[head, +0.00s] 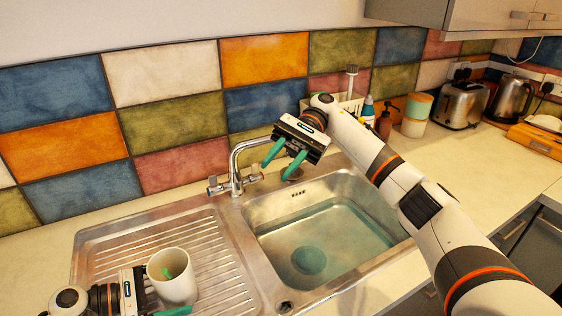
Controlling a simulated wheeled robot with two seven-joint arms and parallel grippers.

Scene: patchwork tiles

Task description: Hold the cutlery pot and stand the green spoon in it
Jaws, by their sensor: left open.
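The cutlery pot (178,288), a pale cream cup shape, stands upright on the ribbed steel drainer at the lower left. A short green piece (168,272) shows inside its mouth; it looks like part of the green spoon, with the rest hidden by the pot wall. My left gripper (160,298) is open at the pot's left side. One teal finger shows low in front of the pot; the other is not clearly seen. My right gripper (283,158) is open and empty, raised in front of the tap, its two teal fingers apart and pointing down-left.
The sink basin (370,215) lies right of the drainer, with the tap (236,165) behind. A caddy (352,103), bottles, a canister (417,114), a toaster (461,104) and a kettle (511,98) stand along the back. The drainer's back part is clear.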

